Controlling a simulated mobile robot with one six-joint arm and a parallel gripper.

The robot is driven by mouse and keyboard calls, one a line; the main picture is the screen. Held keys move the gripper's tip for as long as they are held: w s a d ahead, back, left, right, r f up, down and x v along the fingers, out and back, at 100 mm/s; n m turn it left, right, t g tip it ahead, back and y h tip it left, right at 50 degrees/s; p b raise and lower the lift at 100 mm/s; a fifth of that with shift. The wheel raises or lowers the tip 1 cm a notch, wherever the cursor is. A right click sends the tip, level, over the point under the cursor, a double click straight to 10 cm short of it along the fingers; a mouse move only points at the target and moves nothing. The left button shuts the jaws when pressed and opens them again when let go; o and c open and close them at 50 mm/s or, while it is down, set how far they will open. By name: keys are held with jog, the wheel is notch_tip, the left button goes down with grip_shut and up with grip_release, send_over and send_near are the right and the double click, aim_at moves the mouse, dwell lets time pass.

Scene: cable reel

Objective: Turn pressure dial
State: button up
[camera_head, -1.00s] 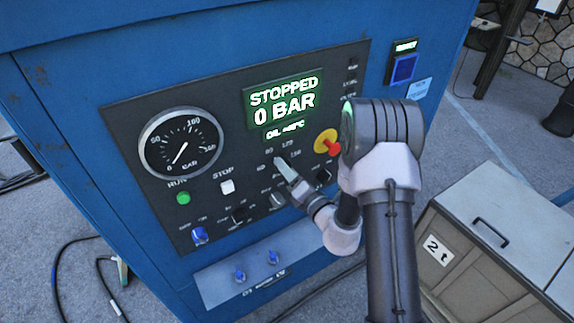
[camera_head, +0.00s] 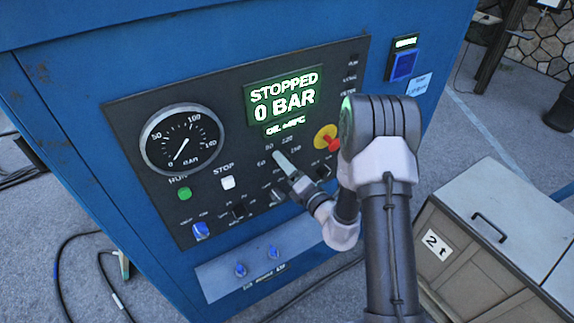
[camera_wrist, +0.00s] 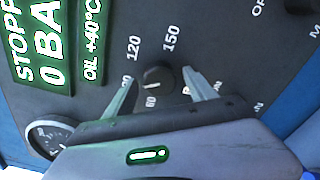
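The pressure dial (camera_wrist: 157,76) is a small dark round knob with a light pointer mark, ringed by numbers such as 120 and 150, in the wrist view. My gripper (camera_wrist: 158,90) is open, with one grey finger on each side of the dial. A gap shows between the fingers and the knob, and I cannot tell whether the tips reach its depth. In the head view my gripper (camera_head: 281,160) is at the panel's number scale below the screen, and it hides the dial there. The screen (camera_head: 284,98) reads STOPPED, 0 BAR.
The dark control panel (camera_head: 140,110) on the blue cabinet (camera_head: 60,70) carries a round gauge (camera_head: 181,141) near zero, a green button (camera_head: 185,194), a white button (camera_head: 228,182) and a red-yellow emergency stop (camera_head: 327,138). A grey box (camera_head: 480,220) stands at the right.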

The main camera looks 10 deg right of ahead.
jog(key=p+v, duration=0.1)
jog(key=v, duration=1.6)
jog(key=shift+s+p, duration=0.25)
jog(key=shift+p, duration=0.15)
